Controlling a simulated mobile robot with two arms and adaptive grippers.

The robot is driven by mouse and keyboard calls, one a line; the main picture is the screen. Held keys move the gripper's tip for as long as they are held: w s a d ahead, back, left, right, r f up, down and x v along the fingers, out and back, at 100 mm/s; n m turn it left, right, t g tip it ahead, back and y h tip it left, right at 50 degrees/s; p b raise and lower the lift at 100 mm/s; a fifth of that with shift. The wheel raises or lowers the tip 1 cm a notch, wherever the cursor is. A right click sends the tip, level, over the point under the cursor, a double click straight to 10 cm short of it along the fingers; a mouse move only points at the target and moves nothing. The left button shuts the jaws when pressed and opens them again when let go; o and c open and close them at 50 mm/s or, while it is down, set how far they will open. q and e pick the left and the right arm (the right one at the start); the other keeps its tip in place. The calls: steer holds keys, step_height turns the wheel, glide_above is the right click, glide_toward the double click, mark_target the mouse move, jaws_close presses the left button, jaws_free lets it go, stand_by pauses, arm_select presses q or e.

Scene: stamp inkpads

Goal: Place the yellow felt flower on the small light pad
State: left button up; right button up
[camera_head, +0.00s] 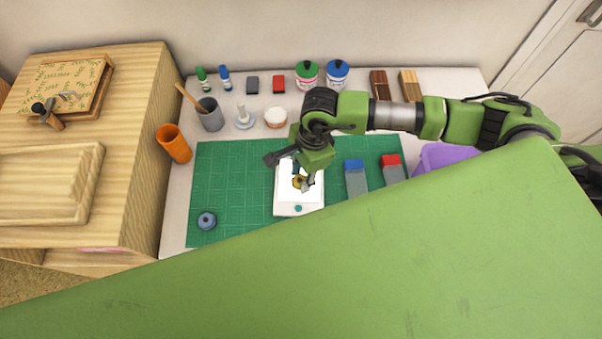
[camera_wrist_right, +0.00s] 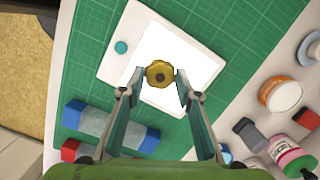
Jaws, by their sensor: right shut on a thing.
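The small light pad (camera_head: 285,209) is a white tablet with a bright panel and a teal round button, lying on the green cutting mat (camera_head: 235,170). It also fills the upper middle of the right wrist view (camera_wrist_right: 136,22). My right gripper (camera_head: 304,184) points down over the bright panel. It is shut on the yellow felt flower (camera_wrist_right: 160,72), which sits between its fingertips with a dark centre. The flower (camera_head: 296,181) shows over the panel in the head view, partly hidden by the fingers. I cannot tell whether it touches the panel. My left gripper is out of view.
A blue-ended block (camera_head: 356,180) and a red-ended block (camera_head: 394,172) lie right of the pad. A blue spool (camera_head: 207,220) is on the mat's left. An orange cup (camera_head: 173,143), a grey cup (camera_head: 210,115) and jars (camera_head: 337,75) stand around the mat. Its left part is mostly clear.

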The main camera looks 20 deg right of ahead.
steer(key=shift+f, duration=0.55)
steer(key=shift+f, duration=0.1)
steer(key=shift+f, duration=0.15)
steer(key=o, duration=0.7)
steer(key=shift+c, duration=0.2)
